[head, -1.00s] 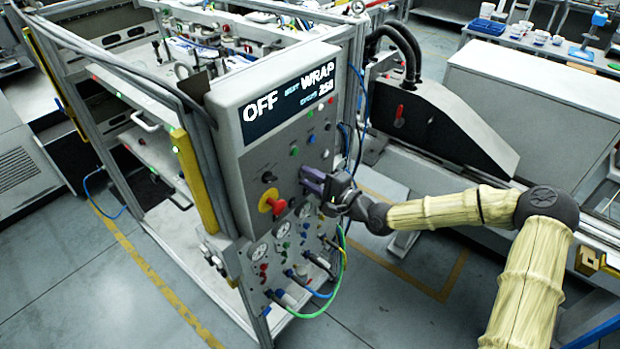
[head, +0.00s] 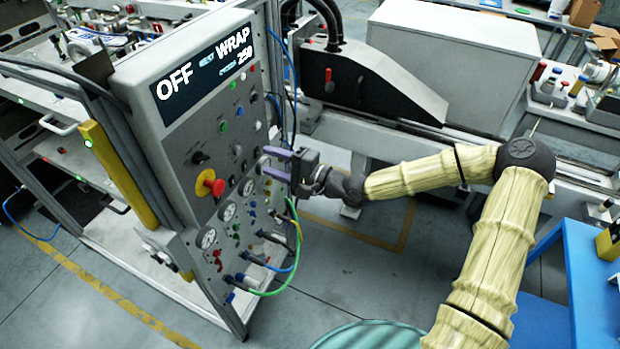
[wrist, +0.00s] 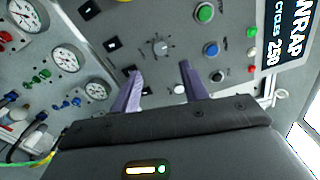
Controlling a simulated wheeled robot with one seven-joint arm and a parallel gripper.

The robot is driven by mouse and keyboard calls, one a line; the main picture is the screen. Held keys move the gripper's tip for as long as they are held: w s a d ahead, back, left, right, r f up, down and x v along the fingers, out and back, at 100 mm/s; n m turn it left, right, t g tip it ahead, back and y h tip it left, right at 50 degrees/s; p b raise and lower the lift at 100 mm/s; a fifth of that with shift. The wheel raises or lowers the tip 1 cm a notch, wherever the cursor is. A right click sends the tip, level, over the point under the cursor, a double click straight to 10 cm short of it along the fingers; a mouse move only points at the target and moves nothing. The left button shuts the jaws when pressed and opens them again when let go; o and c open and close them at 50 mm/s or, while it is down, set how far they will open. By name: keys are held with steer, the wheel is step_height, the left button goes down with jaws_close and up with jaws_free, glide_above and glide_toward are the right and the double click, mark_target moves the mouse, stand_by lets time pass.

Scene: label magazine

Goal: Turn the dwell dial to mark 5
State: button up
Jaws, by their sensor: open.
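The dwell dial is probably the grey knob (wrist: 160,46) with a ring of marks in the wrist view; the mark it points to is too small to read. In the head view it is a small grey knob (head: 238,151) on the control panel (head: 180,130). My gripper (head: 267,161) is open and empty in front of the panel, to the dial's right in the head view. In the wrist view its two purple fingers (wrist: 160,72) stand apart, with the dial between and beyond their tips. I see no contact.
A red-and-yellow emergency stop (head: 209,183) and a black knob (head: 200,158) are left of the dial. Gauges (wrist: 67,58), small switches and a blue button (wrist: 211,48) surround it. Hoses (head: 290,255) hang below.

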steer(key=b+v, duration=0.2)
steer(key=v, duration=0.7)
steer(key=shift+d, duration=0.25)
steer(key=shift+s, duration=0.1)
steer(key=s+d+f+n+g+h, duration=0.25)
steer(key=f+h, duration=0.25)
steer(key=f, duration=0.3)
steer(key=s+d+f+n+g+h, duration=0.2)
steer(key=s+f+h, duration=0.25)
steer(key=f, duration=0.25)
steer(key=s+d+r+n+h, duration=0.1)
steer(key=s+d+r+h, duration=0.2)
steer(key=d+r, duration=0.2)
steer(key=s+d+r+n+h, duration=0.1)
steer(key=s+d+r+h, duration=0.2)
steer(key=d+r, duration=0.3)
steer(key=shift+s+d+r+h, duration=0.2)
steer(key=shift+s+d+h, duration=0.3)
steer(key=shift+d, duration=0.55)
